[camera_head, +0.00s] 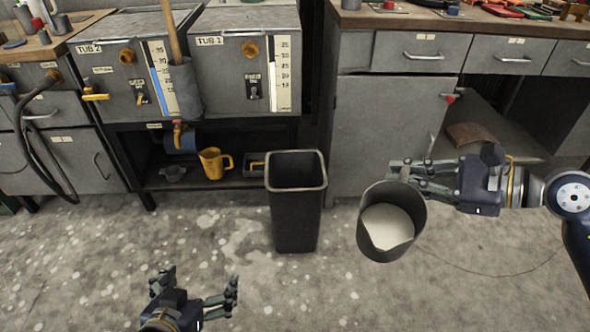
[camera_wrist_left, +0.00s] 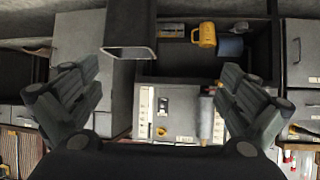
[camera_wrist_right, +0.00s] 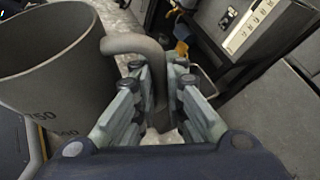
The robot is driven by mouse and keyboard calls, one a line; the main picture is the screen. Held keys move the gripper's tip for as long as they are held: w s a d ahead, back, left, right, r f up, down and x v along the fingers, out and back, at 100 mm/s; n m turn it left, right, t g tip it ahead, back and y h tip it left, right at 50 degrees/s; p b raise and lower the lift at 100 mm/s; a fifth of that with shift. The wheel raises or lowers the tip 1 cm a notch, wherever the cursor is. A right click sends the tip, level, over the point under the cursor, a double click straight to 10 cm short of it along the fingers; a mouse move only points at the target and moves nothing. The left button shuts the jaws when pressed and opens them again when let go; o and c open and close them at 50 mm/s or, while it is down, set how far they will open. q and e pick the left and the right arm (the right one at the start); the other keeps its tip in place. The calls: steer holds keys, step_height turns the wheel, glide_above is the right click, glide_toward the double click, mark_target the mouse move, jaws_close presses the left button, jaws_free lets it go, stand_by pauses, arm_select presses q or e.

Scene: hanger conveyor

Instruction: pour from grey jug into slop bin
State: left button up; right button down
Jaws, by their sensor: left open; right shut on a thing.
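The grey jug (camera_head: 377,249) is held in the air to the right of the slop bin, with pale liquid (camera_head: 389,226) showing inside. My right gripper (camera_head: 410,180) is shut on its handle; in the right wrist view the jug (camera_wrist_right: 45,75) and its handle (camera_wrist_right: 140,44) sit at the fingers (camera_wrist_right: 160,105). The slop bin (camera_head: 297,215), a dark open-topped bin, stands upright on the floor, apart from the jug; its rim also shows in the left wrist view (camera_wrist_left: 130,53). My left gripper (camera_head: 200,290) is open and empty at the lower left, its fingers spread in the left wrist view (camera_wrist_left: 160,95).
A yellow jug (camera_head: 213,165) sits on the rack's lower shelf. Grey cabinets (camera_head: 385,130) line the back right. The floor (camera_head: 100,260) in front is clear.

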arm_select(q)
steer(key=shift+w+d+r, duration=0.1)
steer(key=shift+w+r, duration=0.2)
steer(key=shift+w, duration=0.05)
arm_select(e)
steer(key=shift+w, duration=0.2)
arm_select(q)
steer(key=shift+w, duration=0.1)
steer(key=shift+w+r+t, duration=0.2)
steer(key=shift+r+t, duration=0.1)
steer(key=shift+t, duration=0.1)
arm_select(e)
steer(key=shift+w, duration=0.1)
arm_select(q)
steer(key=shift+w, duration=0.1)
steer(key=shift+w+d+r+t+h+b, duration=0.2)
steer(key=shift+w+r+t+h+b, duration=0.4)
steer(key=shift+w+r, duration=0.55)
arm_select(e)
steer(key=shift+w+f, duration=0.2)
steer(key=shift+w, duration=0.35)
arm_select(q)
steer(key=shift+r, duration=0.2)
steer(key=shift+w+d+r+t, duration=0.1)
steer(key=shift+w+r+t, duration=0.1)
steer(key=shift+t, duration=0.1)
arm_select(e)
steer(key=shift+w+a+f, duration=0.1)
steer(key=shift+w, duration=0.05)
